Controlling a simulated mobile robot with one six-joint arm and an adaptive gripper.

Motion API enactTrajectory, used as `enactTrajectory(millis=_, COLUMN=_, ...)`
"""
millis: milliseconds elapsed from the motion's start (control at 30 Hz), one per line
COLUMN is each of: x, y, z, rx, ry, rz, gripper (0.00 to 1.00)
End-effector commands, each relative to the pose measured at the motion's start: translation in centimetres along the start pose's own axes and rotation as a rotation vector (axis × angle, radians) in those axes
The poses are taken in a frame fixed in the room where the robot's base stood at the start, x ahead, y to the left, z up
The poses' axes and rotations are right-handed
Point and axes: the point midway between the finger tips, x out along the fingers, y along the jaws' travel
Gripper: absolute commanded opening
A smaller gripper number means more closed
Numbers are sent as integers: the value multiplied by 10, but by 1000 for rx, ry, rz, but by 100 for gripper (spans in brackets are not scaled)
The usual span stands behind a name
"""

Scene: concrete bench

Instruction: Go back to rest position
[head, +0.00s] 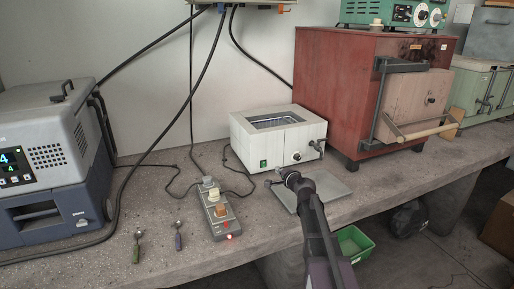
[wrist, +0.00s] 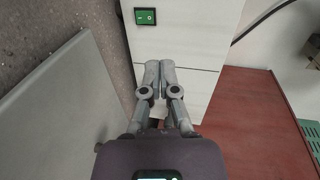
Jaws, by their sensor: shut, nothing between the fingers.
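My gripper (head: 276,180) is shut and empty, in front of the lower front of the white box-shaped bath (head: 251,148). In the wrist view the two fingertips (wrist: 160,66) lie together over the bath's white front panel (wrist: 190,42); I cannot tell whether they touch it. The bath's green rocker switch (head: 263,164) is at the left of its front, and it also shows in the wrist view (wrist: 145,16), beyond the fingertips. My arm reaches up from the bottom of the head view and hides part of the bench.
A flat grey plate (head: 328,190) lies on the bench beneath my arm. A red furnace (head: 335,85) stands right of the bath. A power strip (head: 221,216) with cables and two spoons lie to the left. A green bin (head: 355,244) is below the bench edge.

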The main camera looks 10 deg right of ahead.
Motion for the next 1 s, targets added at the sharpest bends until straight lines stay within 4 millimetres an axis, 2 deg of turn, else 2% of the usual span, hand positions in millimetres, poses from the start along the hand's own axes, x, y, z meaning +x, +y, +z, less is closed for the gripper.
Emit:
enactTrajectory(millis=267, x=-20, y=18, z=36, rx=-240, ry=-118, rz=134, gripper=0)
enactTrajectory(millis=400, x=-40, y=39, z=61, rx=-446, ry=-226, rz=262, gripper=0)
enactTrajectory(millis=600, x=-82, y=75, z=84, rx=-743, ry=-396, rz=478, gripper=0)
enactTrajectory(millis=800, x=-130, y=105, z=90, rx=-979, ry=-553, rz=695, gripper=0)
enactTrajectory(millis=1000, x=-171, y=126, z=90, rx=-1120, ry=-672, rz=866, gripper=0)
